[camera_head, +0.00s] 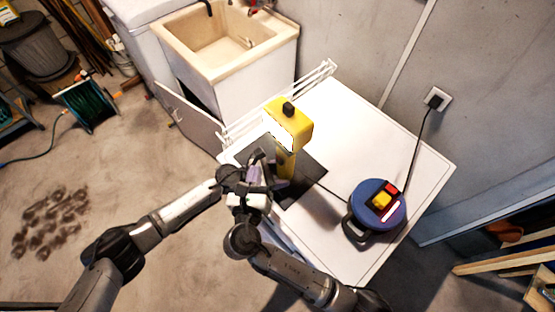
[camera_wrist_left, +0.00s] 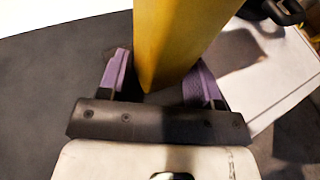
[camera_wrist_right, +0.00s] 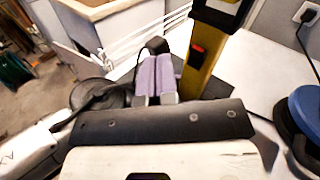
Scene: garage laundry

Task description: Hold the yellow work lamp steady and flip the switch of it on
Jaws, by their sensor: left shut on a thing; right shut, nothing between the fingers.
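The yellow work lamp (camera_head: 297,122) stands upright on a dark mat (camera_head: 312,172) on the white table. It has a black knob on top and a bright white face; I cannot tell whether it is lit. My left gripper (camera_wrist_left: 160,88) is shut on the lamp's yellow post (camera_wrist_left: 175,40), a finger on each side. A red switch (camera_wrist_right: 198,52) shows on the post in the right wrist view. My right gripper (camera_wrist_right: 156,75) is shut and empty, just left of the post and a little below the switch. In the head view my grippers overlap and partly hide the post.
A blue cable reel (camera_head: 366,192) lies on the white table (camera_head: 345,115), right of the lamp. Its cable runs to a wall outlet (camera_head: 437,99). A white drying rack (camera_head: 318,77) and a sink (camera_head: 225,45) are behind. Bare table lies between lamp and wall.

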